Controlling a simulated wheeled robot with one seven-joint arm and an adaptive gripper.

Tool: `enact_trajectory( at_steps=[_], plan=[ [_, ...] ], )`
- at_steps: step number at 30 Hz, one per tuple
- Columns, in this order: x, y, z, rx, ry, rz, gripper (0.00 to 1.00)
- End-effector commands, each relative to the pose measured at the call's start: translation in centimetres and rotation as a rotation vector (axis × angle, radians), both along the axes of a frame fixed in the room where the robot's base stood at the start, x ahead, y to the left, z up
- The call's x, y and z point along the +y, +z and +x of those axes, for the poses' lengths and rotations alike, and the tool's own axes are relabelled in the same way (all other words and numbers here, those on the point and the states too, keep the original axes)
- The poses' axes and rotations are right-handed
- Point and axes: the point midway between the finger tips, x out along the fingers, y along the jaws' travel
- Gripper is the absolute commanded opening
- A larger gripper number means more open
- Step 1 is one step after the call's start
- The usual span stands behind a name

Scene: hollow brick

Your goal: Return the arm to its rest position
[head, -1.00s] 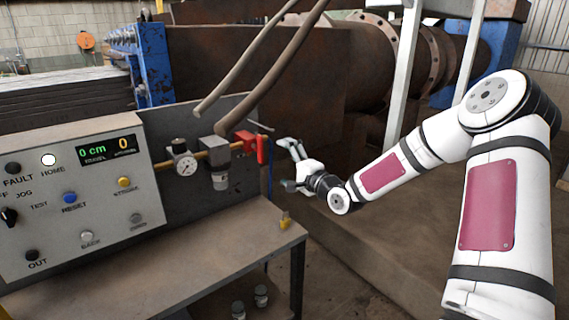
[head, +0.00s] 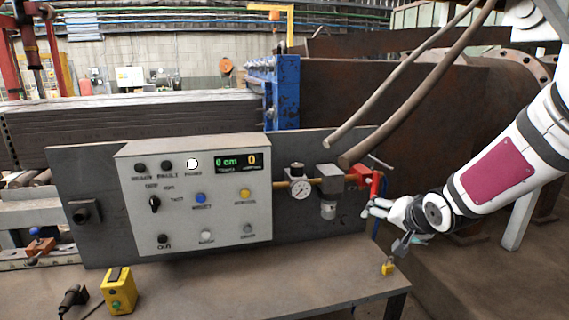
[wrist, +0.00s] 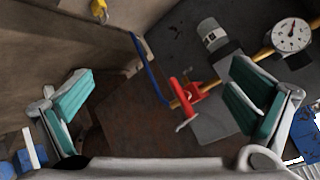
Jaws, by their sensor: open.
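My gripper (head: 387,226) is at the right end of the control bench, open with nothing between its fingers. In the wrist view my gripper (wrist: 163,97) shows two teal-padded fingers spread wide apart. A red valve handle (head: 376,186) is just above and behind the gripper in the head view. In the wrist view the red handle (wrist: 186,96) appears between the fingers, beyond them; I see no contact. My white arm with a magenta panel reaches in from the right edge, and its upper part is cut off.
The control panel (head: 197,190) stands on the bench (head: 260,285), left of a pressure gauge (head: 300,188). A yellow padlock (head: 387,268) is at the bench's right corner. A yellow box (head: 119,292) sits front left. Hoses (head: 400,112) slope above the valve. Floor shows at right.

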Motion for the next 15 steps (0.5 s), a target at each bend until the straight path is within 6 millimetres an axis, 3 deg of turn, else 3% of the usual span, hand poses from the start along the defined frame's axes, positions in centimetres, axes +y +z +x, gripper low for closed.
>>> enact_trajectory(
  at_steps=[6,15],
  plan=[
    [0.7,3.9,-7.1,0.139,0.049,-0.261,1.00],
    [2.4,7.9,-19.0,0.311,0.151,-0.430,1.00]
  ],
)
